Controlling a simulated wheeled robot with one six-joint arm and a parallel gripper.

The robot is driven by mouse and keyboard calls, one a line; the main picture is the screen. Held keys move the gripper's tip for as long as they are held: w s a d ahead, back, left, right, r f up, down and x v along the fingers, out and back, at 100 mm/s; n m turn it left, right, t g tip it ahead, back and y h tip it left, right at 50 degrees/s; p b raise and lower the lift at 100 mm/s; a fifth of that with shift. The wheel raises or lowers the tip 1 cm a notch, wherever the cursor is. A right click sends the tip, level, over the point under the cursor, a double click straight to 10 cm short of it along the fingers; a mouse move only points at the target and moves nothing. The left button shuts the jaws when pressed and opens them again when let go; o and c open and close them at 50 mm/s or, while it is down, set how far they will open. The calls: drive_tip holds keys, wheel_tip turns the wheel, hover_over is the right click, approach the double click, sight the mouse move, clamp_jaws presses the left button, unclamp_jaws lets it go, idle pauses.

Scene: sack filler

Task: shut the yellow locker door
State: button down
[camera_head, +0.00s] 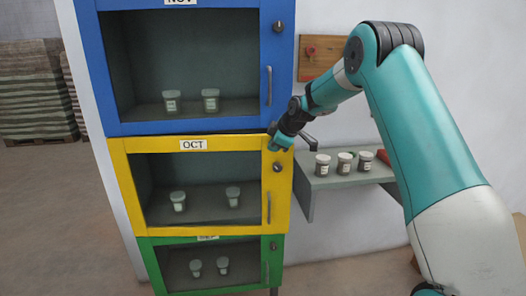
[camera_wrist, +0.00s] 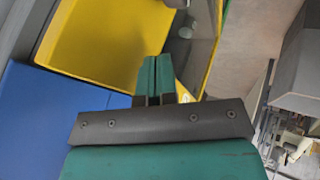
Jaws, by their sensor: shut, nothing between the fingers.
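The yellow locker door (camera_head: 198,145), labelled OCT, is the middle one of three stacked doors in the head view. It has a window, a dark round knob (camera_head: 278,167) and an upright grey handle (camera_head: 268,207) on its right side. I cannot tell whether it is fully shut or ajar. My gripper (camera_head: 281,142) is shut and empty at the door's upper right corner; contact is unclear. In the wrist view my fingers (camera_wrist: 153,78) point towards a yellow surface (camera_wrist: 95,45).
A blue door (camera_head: 200,126) is above and a green door (camera_head: 215,241) below. Jars show behind the windows. Stacked sacks (camera_head: 35,95) stand at the far left. Floor in front-left is clear.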

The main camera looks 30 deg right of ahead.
drive_tip(key=shift+w+d, duration=0.4)
drive_tip(key=shift+w, duration=0.2)
drive_tip(key=shift+s+a+f+b, duration=0.1)
drive_tip(key=shift+s+a+b, duration=0.05)
drive_tip(key=shift+s+b, duration=0.15)
drive_tip(key=s+a+f+b+v, duration=0.1)
drive_tip(key=b+v, duration=0.3)
drive_tip(key=v, duration=0.7)
drive_tip(key=shift+s+r, duration=0.2)
drive_tip(key=shift+s, duration=0.55)
